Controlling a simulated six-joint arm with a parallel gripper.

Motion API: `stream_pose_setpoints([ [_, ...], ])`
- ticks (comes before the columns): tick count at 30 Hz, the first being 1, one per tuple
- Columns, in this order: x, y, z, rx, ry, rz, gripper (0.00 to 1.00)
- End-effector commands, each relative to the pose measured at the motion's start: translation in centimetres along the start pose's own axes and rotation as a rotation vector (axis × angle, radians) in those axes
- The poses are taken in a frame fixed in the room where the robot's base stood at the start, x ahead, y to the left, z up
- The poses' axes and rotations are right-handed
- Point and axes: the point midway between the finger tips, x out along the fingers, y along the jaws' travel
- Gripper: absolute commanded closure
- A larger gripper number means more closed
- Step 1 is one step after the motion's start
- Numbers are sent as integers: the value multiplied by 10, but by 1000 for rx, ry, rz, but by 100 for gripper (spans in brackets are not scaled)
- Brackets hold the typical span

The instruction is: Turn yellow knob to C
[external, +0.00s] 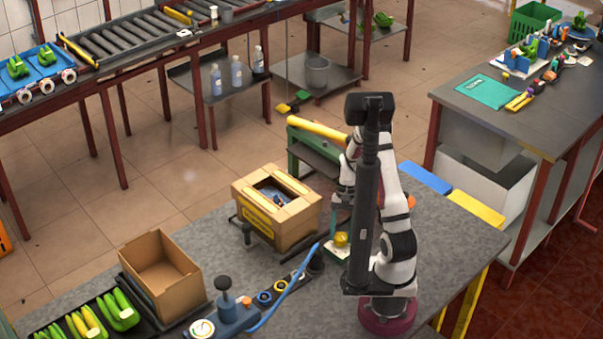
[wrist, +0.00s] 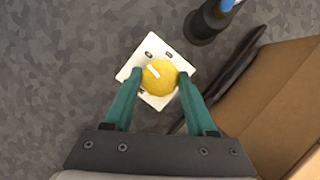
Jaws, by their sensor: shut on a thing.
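The yellow knob (wrist: 159,78) sits on a pale square plate (wrist: 149,50) on the grey worktop. It has a white pointer mark on its upper left side in the wrist view. My gripper (wrist: 159,82) has its two green fingers closed on the knob, one on each side. In the external view the yellow knob (external: 341,239) shows low beside my arm, on the plate (external: 337,250). Dark marks show on the plate, but I cannot read any letters. Part of the plate is hidden behind the knob and fingers.
A cardboard box (external: 277,205) in a dark frame stands close to the left of the knob. A dark cylinder (wrist: 210,22) with a blue hose stands near the plate. An open empty carton (external: 160,272) and a tray of green and yellow bananas (external: 92,318) are farther left.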

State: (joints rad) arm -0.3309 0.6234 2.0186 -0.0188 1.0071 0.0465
Motion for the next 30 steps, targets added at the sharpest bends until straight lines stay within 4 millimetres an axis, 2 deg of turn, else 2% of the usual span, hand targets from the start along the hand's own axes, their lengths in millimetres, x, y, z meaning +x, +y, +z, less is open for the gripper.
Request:
stream_pose_setpoints([
  [12,0,1,0,196,-1,-82,99],
  [30,0,1,0,235,1,-98,99],
])
